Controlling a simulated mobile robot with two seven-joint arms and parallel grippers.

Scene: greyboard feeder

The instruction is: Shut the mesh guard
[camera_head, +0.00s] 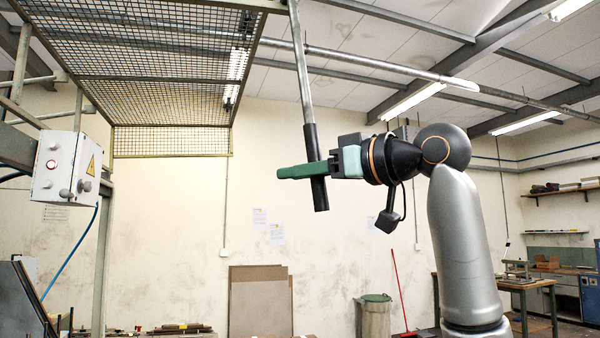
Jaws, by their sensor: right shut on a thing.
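The mesh guard (170,140) is a metal frame with wire mesh, raised overhead at the upper left. A grey bar (300,70) hangs down from its right edge and ends in a black grip (320,194). My right gripper (305,170) comes in from the right and is shut on the black grip, its green finger lying across it. The grip's middle is hidden by the finger. My left gripper is out of view.
A grey control box (62,168) with a warning triangle is mounted at the left on the machine frame. Boards (260,305) lean on the back wall beside a bin (375,315) and a red broom (400,290). A workbench (535,285) stands at the right.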

